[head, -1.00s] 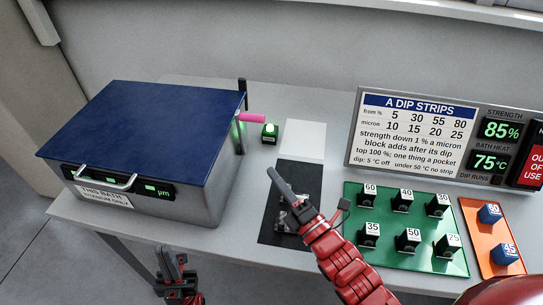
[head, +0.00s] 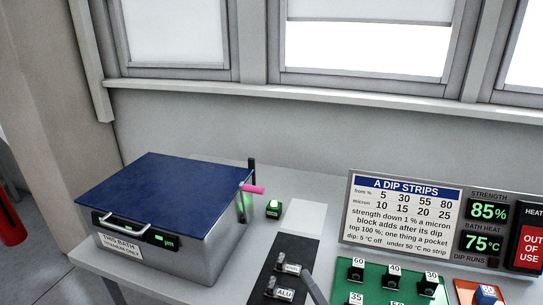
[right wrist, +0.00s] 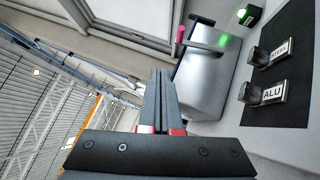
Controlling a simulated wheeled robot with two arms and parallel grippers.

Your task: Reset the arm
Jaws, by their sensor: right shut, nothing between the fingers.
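My right gripper (right wrist: 158,100) is shut and empty in the right wrist view, its two dark fingers side by side. In the head view only a grey part of this gripper (head: 316,289) shows at the bottom edge, in front of the black mat's right side. My left gripper is not in view.
The bath box (head: 190,230), with a blue lid (head: 160,190) and a pink handle (head: 253,189), stands left. A black mat (head: 290,248) holds blocks marked STEEL and ALU (head: 285,294). Right are a sign panel (head: 400,215) and a green tray (head: 377,268) of numbered blocks. Windows (head: 360,50) are behind.

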